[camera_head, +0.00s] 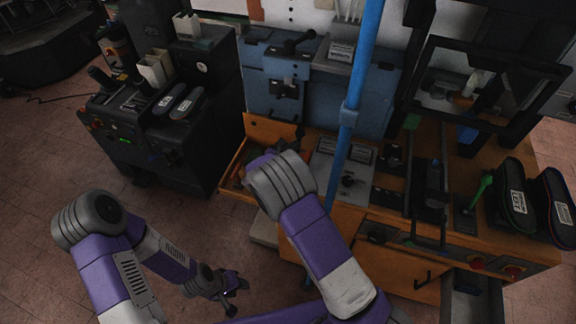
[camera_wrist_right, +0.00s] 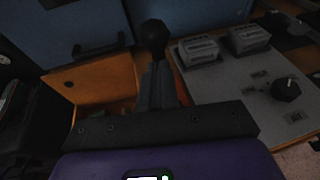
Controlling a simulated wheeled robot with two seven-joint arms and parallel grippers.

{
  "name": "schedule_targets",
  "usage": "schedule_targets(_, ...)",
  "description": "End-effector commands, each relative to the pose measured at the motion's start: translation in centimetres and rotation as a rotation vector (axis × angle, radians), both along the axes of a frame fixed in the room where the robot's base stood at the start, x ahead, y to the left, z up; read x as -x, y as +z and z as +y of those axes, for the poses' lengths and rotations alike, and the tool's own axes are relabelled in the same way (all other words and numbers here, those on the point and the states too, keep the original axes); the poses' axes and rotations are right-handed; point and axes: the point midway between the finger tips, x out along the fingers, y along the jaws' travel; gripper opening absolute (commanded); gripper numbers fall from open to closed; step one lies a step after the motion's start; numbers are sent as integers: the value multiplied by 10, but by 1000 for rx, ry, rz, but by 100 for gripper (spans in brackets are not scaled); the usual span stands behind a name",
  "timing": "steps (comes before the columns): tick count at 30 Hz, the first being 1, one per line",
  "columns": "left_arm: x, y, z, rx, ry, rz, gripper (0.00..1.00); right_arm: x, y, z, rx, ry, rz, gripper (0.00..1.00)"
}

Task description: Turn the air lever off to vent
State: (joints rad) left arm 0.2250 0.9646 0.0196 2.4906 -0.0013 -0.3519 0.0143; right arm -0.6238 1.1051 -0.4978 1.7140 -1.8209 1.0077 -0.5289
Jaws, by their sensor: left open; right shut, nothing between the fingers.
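A black ball-shaped knob (camera_wrist_right: 153,36), which looks like the end of the air lever, shows in the right wrist view. It is right beyond the tips of my right gripper (camera_wrist_right: 157,68). The gripper is shut with nothing between its fingers. I cannot tell whether the fingertips touch the knob, and the lever's shaft is hidden behind them. In the head view my right wrist covers that gripper over the orange bench's left end. My left gripper (camera_head: 238,283) is open and empty, low over the floor at the lower left.
A grey panel (camera_wrist_right: 244,92) with a black rotary knob (camera_wrist_right: 286,89) lies right of the fingers. A blue cabinet (camera_head: 263,75) stands behind the orange bench (camera_head: 396,283). A blue pole (camera_head: 360,70) rises in front of it. Black machines (camera_head: 204,130) stand left; the floor between is open.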

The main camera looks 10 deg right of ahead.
Motion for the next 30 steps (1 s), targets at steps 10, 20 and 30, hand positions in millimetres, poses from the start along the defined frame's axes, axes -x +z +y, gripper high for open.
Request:
schedule_targets(10, 0, 1, 0, 0, 0, 0, 43, -1, 4, -4, 6, -6, -9, 0)
schedule_targets(20, 0, 15, 0, 0, 0, 0, 43, 26, 21, 33, 1, 2, -5, 0)
schedule_targets(30, 0, 16, 0, 0, 0, 0, 43, 76, 42, 79, 0, 0, -3, 0)
